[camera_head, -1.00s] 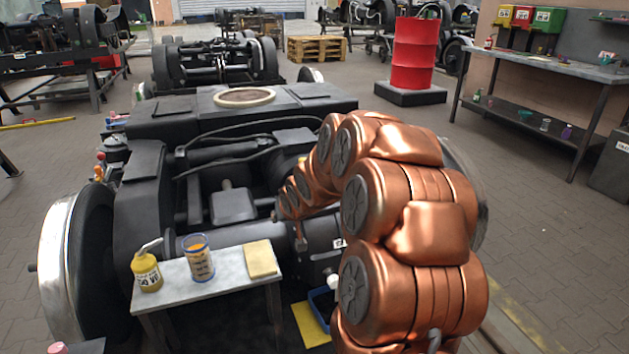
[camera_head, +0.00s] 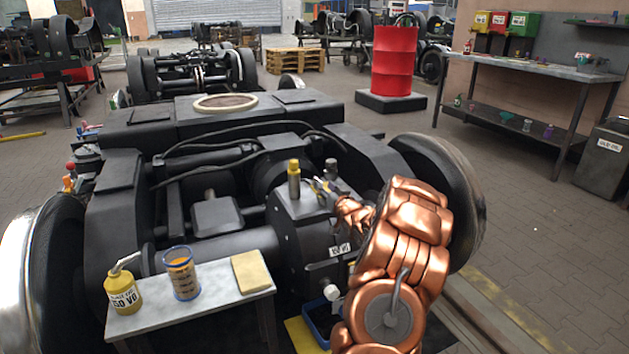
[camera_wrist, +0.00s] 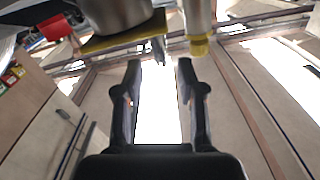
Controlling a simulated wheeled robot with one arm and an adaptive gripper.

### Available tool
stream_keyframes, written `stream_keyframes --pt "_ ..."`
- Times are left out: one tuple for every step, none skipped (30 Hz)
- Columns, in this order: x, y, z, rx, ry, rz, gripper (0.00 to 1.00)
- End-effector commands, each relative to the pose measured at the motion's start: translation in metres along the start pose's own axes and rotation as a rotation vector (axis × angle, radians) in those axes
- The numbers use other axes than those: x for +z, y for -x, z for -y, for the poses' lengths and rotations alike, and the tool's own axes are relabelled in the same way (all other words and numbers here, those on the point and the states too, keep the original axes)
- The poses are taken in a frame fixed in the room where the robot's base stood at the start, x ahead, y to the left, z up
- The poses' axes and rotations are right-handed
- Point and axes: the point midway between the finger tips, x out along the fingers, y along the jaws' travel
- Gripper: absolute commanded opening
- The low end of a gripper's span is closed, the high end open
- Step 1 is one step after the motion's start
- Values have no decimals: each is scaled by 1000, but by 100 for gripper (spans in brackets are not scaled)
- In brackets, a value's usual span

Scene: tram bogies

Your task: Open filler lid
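The dark gearbox housing (camera_head: 291,237) of the near bogie carries a yellow-topped upright cylinder (camera_head: 294,180) and a dark grey upright cylinder (camera_head: 331,170). I cannot tell for sure which one is the filler lid. My gripper (camera_head: 322,187) is just above the housing's top, between and near these two cylinders. In the wrist view my gripper (camera_wrist: 158,67) is open, with nothing between its fingers. A yellow-ended cylinder (camera_wrist: 199,45) and a wide grey cylinder (camera_wrist: 118,16) on a yellow plate (camera_wrist: 122,37) appear beyond the fingertips. Contact is not visible.
A small table (camera_head: 210,294) at the front holds a yellow oil can (camera_head: 122,293), a clear orange-marked beaker (camera_head: 182,274) and a yellow cloth (camera_head: 251,272). A blue tray (camera_head: 318,322) sits below the housing. Large wheels (camera_head: 440,185) flank the bogie.

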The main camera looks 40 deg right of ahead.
Motion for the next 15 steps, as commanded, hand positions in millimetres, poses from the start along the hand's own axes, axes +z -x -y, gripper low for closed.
stream_keyframes --pt "1 -2 0 -2 0 -1 39" --pt "1 -4 1 -3 1 -1 39" --pt "2 -7 2 -4 1 0 39" --pt "2 -9 2 -5 1 0 39" --pt "3 -12 2 -5 1 1 39" --pt "4 -16 3 -6 0 1 39" --pt "4 -20 3 -7 1 1 39" --pt "3 -23 3 -7 2 0 39" --pt "3 -28 3 -6 2 -2 39" --pt "3 -31 2 -6 2 -2 39" --pt "3 -34 2 -5 3 -1 39" --pt "4 -39 2 -5 2 1 39" --pt "4 -42 2 -5 1 1 39" --pt "3 -45 2 -4 2 1 39" --pt "2 -50 2 -3 3 0 39"
